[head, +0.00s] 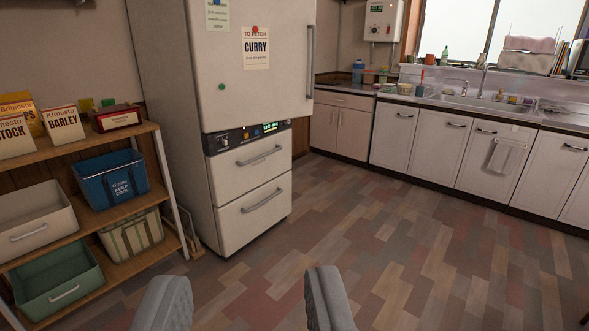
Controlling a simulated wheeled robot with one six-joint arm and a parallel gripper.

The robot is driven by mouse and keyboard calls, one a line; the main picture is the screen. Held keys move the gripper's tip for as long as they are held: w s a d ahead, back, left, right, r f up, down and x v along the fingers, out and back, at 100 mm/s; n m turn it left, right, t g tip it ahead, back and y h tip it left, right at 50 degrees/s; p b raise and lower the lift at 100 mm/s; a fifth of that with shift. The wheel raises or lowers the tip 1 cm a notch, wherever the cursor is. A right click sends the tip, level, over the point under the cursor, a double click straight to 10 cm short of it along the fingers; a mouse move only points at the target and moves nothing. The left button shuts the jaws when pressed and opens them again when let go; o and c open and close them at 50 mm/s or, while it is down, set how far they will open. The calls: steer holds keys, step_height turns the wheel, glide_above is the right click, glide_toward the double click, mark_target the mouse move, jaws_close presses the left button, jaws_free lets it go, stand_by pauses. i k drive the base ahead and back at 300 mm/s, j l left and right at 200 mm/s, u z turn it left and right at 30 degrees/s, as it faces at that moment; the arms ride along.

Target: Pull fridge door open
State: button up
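The white fridge stands left of centre. Its large upper door (255,100) looks shut and carries paper notes and round magnets. A tall vertical metal handle (311,62) runs along the door's right edge; its upper end is near the picture's top. Below are a dark control panel with a lit display and two drawers with slanting bar handles. My gripper (247,300) is at the bottom of the picture, its two grey fingers wide apart with only floor between them. It is empty, well in front of the fridge and apart from the handle.
A wooden shelf (100,205) with boxes and bins stands at the left, close beside the fridge. White base cabinets (440,145) with a sink counter line the back right. The patterned wood floor (400,240) in the middle and right is clear.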

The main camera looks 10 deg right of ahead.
mark_target(254, 61)
steer(key=i+l+z, duration=0.15)
steer(key=i, duration=0.5)
steer(key=i+l+z, duration=0.1)
steer(key=i, duration=0.55)
steer(key=i+l+u, duration=0.65)
steer(key=l, duration=0.3)
steer(key=i+l+u, duration=0.45)
steer(key=l, duration=0.4)
